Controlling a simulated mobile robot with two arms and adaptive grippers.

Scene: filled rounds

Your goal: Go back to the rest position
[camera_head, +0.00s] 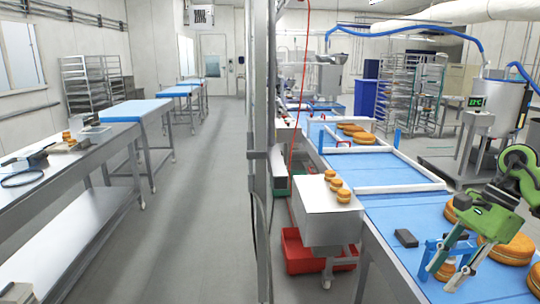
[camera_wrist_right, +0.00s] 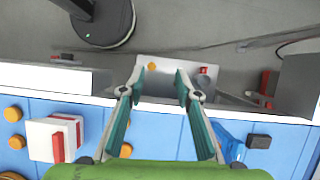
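My right gripper (camera_head: 440,272) is at the lower right of the head view, above the blue conveyor belt (camera_head: 400,215). An orange filled round (camera_head: 515,249) lies on the belt beside and partly behind the gripper. A smaller round shows behind the fingers; the head view alone does not tell how far it is from them. My left gripper is not recognisable in either view.
Small rounds (camera_head: 338,190) stand on a white box top (camera_head: 318,212) beside the belt. More rounds (camera_head: 357,131) lie farther up the belt. A dark block (camera_head: 406,238) lies near the belt's edge. A red crate (camera_head: 300,252) is on the floor. The left aisle is clear.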

